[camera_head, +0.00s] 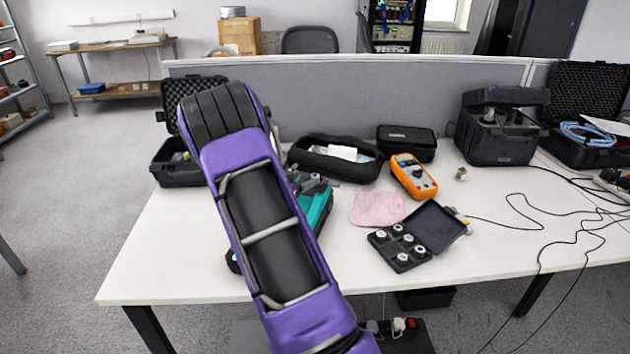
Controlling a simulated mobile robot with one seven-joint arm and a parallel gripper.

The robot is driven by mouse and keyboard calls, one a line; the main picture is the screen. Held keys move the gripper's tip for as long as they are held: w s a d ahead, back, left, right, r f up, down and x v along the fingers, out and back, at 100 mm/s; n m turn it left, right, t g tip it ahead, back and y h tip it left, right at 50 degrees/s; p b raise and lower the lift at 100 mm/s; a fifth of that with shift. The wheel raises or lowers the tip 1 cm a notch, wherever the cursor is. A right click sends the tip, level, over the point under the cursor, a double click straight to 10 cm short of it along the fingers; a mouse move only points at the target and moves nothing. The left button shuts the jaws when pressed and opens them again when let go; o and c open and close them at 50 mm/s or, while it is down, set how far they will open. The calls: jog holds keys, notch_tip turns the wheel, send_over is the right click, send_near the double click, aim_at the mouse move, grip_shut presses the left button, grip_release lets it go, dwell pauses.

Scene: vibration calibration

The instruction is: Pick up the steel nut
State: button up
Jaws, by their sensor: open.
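A small shiny metal piece (461,174) stands alone on the white table, right of the orange multimeter; it looks like the steel nut, but it is too small to be sure. An open black case (385,262) nearer the front edge holds several silver metal pieces (404,252) in its slots. My purple arm rises across the left part of the view, well to the left of these things. I cannot make out my gripper; its fingers do not show, and my arm covers part of the table.
An orange multimeter (408,178), a pink cloth (377,209) and black pouches (335,158) lie mid-table. A teal object (318,212) is partly behind my arm. Black cases (500,125) and loose cables (545,225) fill the right. A grey partition (330,82) stands behind. The front right tabletop is mostly clear.

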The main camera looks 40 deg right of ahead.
aim_at(315, 175)
jog(key=x, duration=0.4)
jog(key=shift+s+d+f, duration=0.15)
jog(key=shift+d+f, duration=0.1)
jog(key=shift+d, duration=0.05)
jog(key=shift+c, duration=0.2)
grip_shut()
